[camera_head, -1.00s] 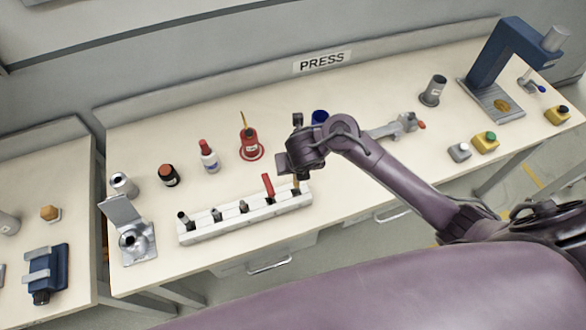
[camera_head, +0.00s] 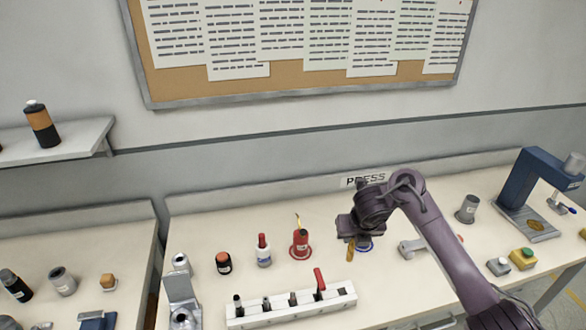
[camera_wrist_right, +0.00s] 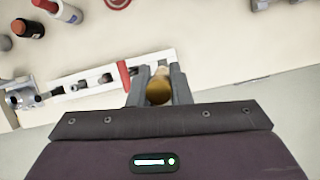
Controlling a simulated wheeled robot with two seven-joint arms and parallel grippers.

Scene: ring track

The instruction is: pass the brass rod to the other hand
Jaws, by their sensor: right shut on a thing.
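The brass rod (camera_head: 350,250) is held upright in my right gripper (camera_head: 349,238), above the bench behind the right end of the white tool rack. In the right wrist view the rod (camera_wrist_right: 159,90) sits end-on between the two grey fingers of the gripper (camera_wrist_right: 159,86), which are shut on it. My left gripper is in neither view.
The white rack (camera_head: 290,309) holds several tools, one with a red handle (camera_head: 319,281). A red oil can (camera_head: 300,242), a bottle (camera_head: 263,250) and a dark jar (camera_head: 223,263) stand behind it. A blue press (camera_head: 532,190) stands at the right.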

